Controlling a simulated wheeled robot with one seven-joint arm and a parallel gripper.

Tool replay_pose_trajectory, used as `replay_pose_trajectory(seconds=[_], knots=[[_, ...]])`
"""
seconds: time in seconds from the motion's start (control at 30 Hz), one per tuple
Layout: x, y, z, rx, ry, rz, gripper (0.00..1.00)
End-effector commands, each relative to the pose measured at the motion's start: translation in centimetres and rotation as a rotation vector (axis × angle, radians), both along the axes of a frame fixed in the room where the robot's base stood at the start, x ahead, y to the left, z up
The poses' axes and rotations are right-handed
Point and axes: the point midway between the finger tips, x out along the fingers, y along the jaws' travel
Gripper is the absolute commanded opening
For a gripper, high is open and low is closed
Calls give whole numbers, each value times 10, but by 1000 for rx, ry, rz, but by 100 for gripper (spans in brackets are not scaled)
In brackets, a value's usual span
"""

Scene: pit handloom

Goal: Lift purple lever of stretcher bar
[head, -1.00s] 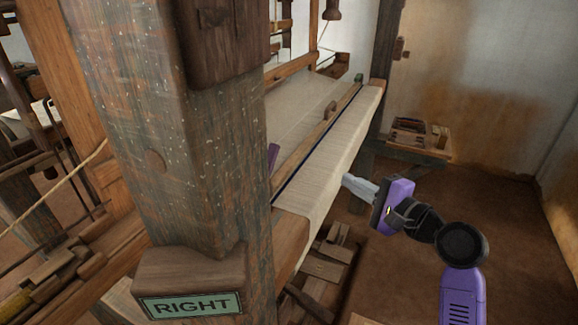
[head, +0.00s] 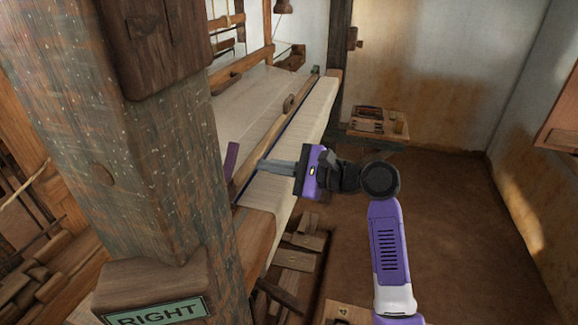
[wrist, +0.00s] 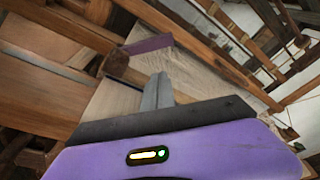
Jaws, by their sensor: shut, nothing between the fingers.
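The purple lever (head: 231,160) sticks up at the near end of the wooden stretcher bar (head: 265,135), which lies along the cloth. In the wrist view the lever (wrist: 148,44) shows just beyond my fingertips, beside a dark wooden end. My gripper (head: 262,166) is shut and empty. It points left over the near part of the cloth, a little to the right of the lever and apart from it in the head view. In the wrist view my closed fingers (wrist: 158,88) point toward the lever. The post hides part of the loom near the lever.
A thick speckled post (head: 165,150) with a RIGHT sign (head: 158,315) stands close at left. The cloth (head: 305,110) runs over the front beam. Wooden treadles (head: 300,245) lie below. A small bench with a box (head: 375,125) stands behind. Open floor (head: 450,220) lies at right.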

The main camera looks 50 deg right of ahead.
Motion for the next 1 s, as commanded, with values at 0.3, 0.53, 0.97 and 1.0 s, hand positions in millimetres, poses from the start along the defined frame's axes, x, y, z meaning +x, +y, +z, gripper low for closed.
replay_pose_trajectory(seconds=[0.3, 0.53, 0.97, 1.0], knots=[[27, 26, 14, -2, 0, 1, 0], [30, 29, 15, -2, 0, 0, 0], [33, 39, 23, -99, -41, 1, 0], [33, 39, 24, -110, -45, 2, 0]])
